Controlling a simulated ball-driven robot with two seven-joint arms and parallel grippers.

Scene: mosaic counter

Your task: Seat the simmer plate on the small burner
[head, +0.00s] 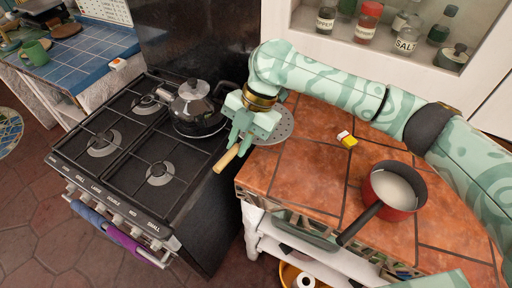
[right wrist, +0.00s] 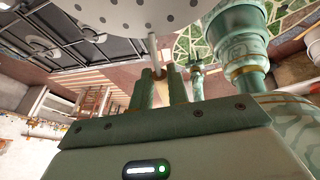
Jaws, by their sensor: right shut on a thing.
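The simmer plate is a grey perforated disc (head: 275,124) with a wooden-ended handle (head: 227,158). My right gripper (head: 240,140) is shut on the handle, and the disc is beside it, by the counter's left edge. In the right wrist view the disc (right wrist: 150,14) spans the top, and its thin stem runs down between my fingers (right wrist: 158,74). The small burner (head: 160,173) is bare, at the stove's front right above the SMALL label, left of and apart from the plate.
A lidded kettle (head: 193,104) stands on the back right burner, close to my right gripper. A red saucepan (head: 392,190) and a yellow-white item (head: 347,139) sit on the tiled counter (head: 300,179). The left burners (head: 103,143) are bare.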

